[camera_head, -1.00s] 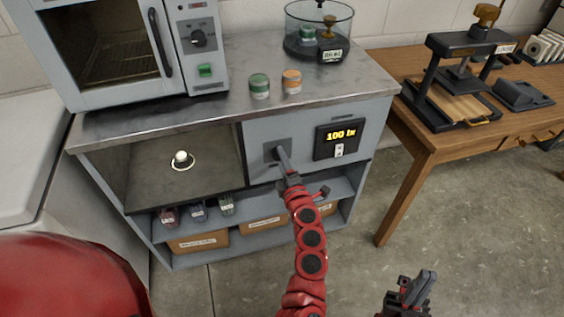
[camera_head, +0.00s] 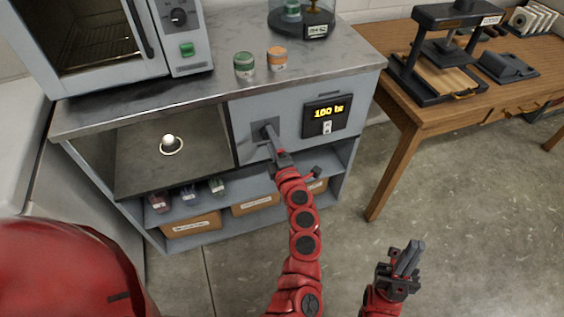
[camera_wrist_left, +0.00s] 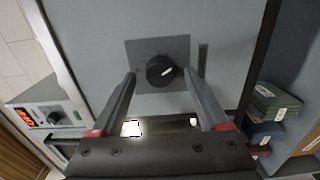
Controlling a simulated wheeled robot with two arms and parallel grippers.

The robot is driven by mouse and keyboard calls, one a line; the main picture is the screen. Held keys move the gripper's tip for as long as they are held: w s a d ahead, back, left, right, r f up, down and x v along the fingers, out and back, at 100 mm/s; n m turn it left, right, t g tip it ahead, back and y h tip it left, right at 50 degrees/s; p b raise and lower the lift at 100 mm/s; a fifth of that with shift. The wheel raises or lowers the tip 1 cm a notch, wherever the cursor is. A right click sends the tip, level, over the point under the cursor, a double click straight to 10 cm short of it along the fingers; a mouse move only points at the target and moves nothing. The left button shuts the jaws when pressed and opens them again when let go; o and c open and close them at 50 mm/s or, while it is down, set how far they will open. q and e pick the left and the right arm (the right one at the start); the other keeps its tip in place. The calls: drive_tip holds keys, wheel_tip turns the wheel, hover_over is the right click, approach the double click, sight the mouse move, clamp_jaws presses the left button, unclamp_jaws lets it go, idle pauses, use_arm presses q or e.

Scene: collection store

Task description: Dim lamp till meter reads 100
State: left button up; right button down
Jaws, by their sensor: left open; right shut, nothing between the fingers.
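The meter (camera_head: 327,113) on the grey cabinet front is a dark panel with yellow digits reading "100 lx". The lamp (camera_head: 169,141) is a small white bulb, lit, inside a ring in the open bay to the left. My left gripper (camera_head: 268,133) is at the square plate left of the meter and covers the knob in the head view. In the left wrist view the round black dial knob (camera_wrist_left: 160,71) with a white pointer lies between the open fingers, with gaps visible. My right gripper (camera_head: 410,258) is shut and empty, low at the right, over the floor.
A green tin (camera_head: 244,65) and an orange tin (camera_head: 277,59) stand on the cabinet top beside a grey oven (camera_head: 110,45). A wooden table (camera_head: 440,112) with a black press (camera_head: 440,60) stands at the right. The floor between is clear.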

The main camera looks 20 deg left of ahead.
use_arm(q)
drive_tip(key=v, duration=1.6)
